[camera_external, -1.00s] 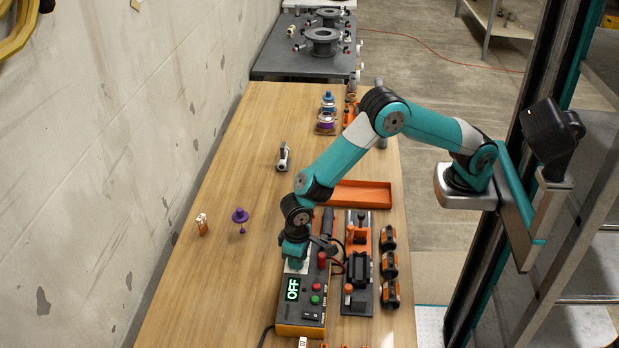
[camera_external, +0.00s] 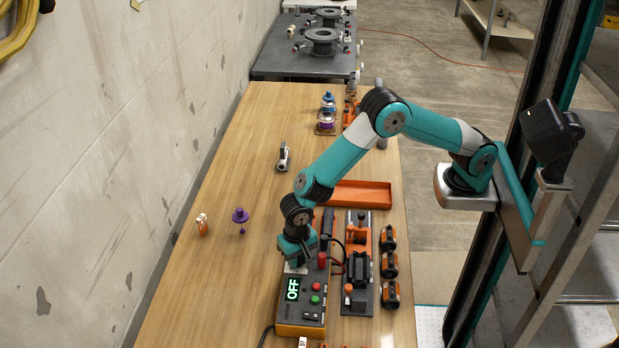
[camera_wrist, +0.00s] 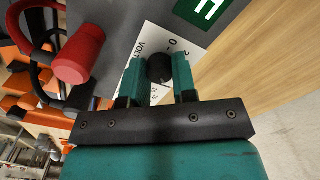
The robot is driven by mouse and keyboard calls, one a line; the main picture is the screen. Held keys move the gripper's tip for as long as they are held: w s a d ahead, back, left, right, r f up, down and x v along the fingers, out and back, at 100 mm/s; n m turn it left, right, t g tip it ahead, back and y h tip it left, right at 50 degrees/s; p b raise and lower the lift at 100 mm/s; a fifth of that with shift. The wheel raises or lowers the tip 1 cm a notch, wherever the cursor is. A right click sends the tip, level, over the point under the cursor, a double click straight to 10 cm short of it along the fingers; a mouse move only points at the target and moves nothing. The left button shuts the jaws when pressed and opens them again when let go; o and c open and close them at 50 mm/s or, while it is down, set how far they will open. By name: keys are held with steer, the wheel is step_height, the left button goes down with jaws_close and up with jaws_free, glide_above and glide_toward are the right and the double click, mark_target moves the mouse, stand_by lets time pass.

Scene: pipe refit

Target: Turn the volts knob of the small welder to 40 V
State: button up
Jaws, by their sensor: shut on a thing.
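The small welder (camera_external: 290,322) is an orange and grey box near the front of the table, with a green display (camera_external: 292,289) reading OFF in the external view. In the wrist view, the dark round volts knob (camera_wrist: 159,68) sits on a white dial plate (camera_wrist: 150,45) marked VOLT. My gripper (camera_wrist: 160,75) is shut on the knob, one teal finger on each side. The fingers hide part of the dial, so the knob's setting cannot be read. In the external view my wrist hides the knob.
A red plug (camera_wrist: 78,58) stands close beside the gripper in the wrist view. Red and green buttons (camera_external: 315,300) are on the welder. A clamp fixture (camera_external: 358,270) and several orange-black rolls (camera_external: 389,265) are at right. The table left of the welder is mostly clear.

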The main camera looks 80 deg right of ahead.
mark_target(300, 259)
steer(key=shift+w+r, duration=0.1)
stand_by(0.4)
steer(key=o, duration=0.9)
steer(key=shift+r+b, duration=0.75)
steer(key=shift+r, duration=7.95)
steer(key=s+d+r+n+y, duration=0.1)
steer(key=s+d+n, duration=0.1)
steer(key=s+n, duration=0.4)
steer(key=s+d+r+n+y, duration=0.1)
steer(key=s+n, duration=0.4)
steer(key=s, duration=0.8)
steer(key=s+d+r+n+y, duration=0.2)
steer(key=s+d+n, duration=0.3)
steer(key=s, duration=0.5)
steer(key=shift+s+r+n, duration=0.3)
steer(key=shift+r+n, duration=0.45)
steer(key=shift+n, duration=0.05)
